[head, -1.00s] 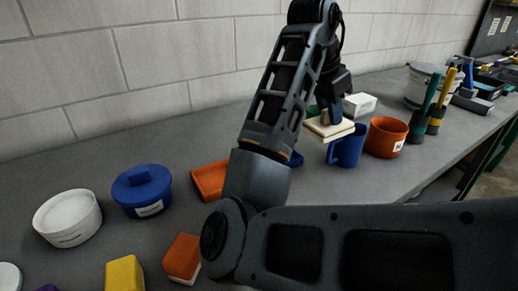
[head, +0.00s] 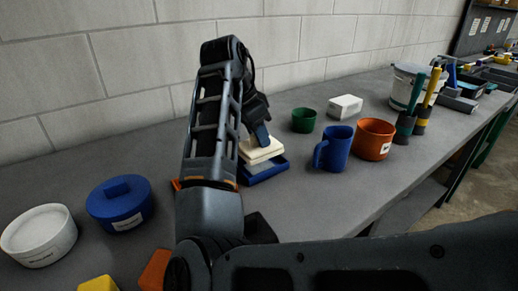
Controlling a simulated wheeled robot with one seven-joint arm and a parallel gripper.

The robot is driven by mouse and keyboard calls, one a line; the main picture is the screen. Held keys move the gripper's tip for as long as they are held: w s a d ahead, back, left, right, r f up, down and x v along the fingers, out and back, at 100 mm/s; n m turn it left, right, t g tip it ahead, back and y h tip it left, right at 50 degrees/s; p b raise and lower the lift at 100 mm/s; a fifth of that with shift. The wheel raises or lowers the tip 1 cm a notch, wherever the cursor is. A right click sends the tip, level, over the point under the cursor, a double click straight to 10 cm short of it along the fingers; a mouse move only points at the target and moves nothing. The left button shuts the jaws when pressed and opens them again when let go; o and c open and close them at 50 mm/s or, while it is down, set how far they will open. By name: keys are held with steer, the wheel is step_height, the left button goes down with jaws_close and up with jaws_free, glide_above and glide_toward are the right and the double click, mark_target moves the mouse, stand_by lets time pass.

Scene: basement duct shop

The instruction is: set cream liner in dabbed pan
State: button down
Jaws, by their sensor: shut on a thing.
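My gripper (head: 262,138) is shut on the cream liner (head: 264,154), a flat square pad. The liner is over a shallow blue pan (head: 268,176), with the pan's front edge showing below it. I cannot tell whether the liner touches the pan, and no dab is visible inside it. An orange pan (head: 176,184) is almost wholly hidden behind my arm; only a corner shows.
A green cup (head: 304,120), white block (head: 345,106), blue mug (head: 334,149) and orange pot (head: 374,138) stand to the right. A blue lidded tub (head: 119,203) and white tub (head: 39,235) stand left. The wall runs behind the bench.

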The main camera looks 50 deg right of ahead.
mark_target(258, 148)
steer(key=shift+f, duration=2)
steer(key=shift+f, duration=0.1)
steer(key=c, duration=1)
jaws_free()
steer(key=v, duration=1.2)
steer(key=shift+a, duration=0.1)
